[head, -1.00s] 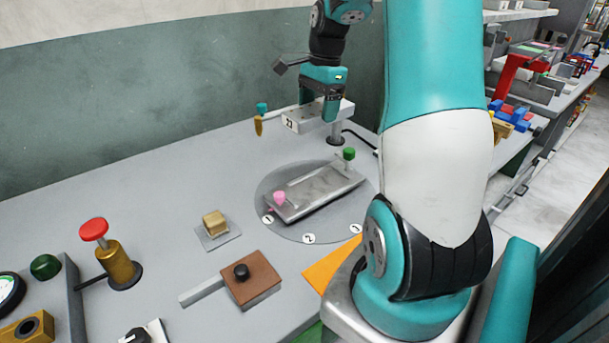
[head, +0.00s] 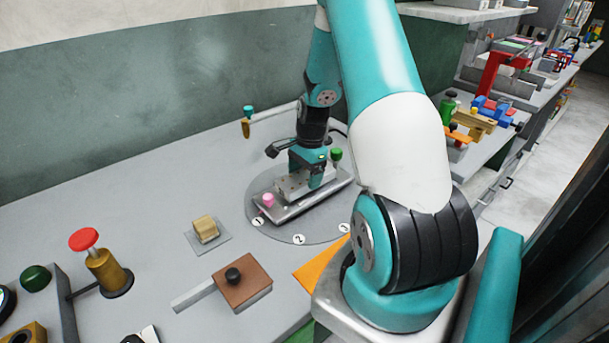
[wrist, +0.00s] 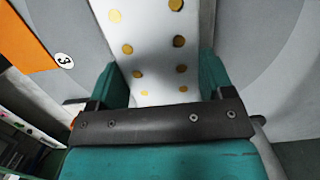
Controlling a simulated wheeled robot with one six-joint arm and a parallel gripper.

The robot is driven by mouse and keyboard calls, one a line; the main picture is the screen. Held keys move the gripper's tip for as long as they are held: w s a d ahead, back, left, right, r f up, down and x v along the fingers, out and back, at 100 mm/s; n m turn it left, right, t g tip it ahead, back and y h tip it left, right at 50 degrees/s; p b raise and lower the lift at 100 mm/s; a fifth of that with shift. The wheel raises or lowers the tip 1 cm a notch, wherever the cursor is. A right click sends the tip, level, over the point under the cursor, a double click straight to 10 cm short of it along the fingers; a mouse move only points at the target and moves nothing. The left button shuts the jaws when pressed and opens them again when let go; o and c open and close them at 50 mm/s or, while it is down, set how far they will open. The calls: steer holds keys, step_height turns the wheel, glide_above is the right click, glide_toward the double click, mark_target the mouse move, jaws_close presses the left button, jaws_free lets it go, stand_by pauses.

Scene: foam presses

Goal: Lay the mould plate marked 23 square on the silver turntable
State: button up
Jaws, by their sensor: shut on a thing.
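My gripper (head: 308,180) is shut on the mould plate (head: 289,187), a pale block with its 23 mark not readable now. In the wrist view the plate (wrist: 150,45) shows white with several gold spots, between the two teal fingers. The plate is over the silver rectangular bed (head: 292,212) of the turntable, roughly in line with its length. I cannot tell whether it touches the bed. A pink knob (head: 268,200) and a green knob (head: 336,154) stand at the bed's ends. The round grey disc (head: 325,229) beneath carries labels 1, 2 and 3.
A tan block on a grey pad (head: 206,229), a brown block with a black knob (head: 242,288) and a red-topped brass post (head: 104,268) stand to the left. An orange sheet (head: 322,268) lies in front. A thin arm with a teal-topped brass end (head: 247,122) is behind.

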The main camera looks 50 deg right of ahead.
steer(key=shift+f, duration=0.35)
steer(key=shift+f, duration=0.1)
steer(key=o, duration=1.4)
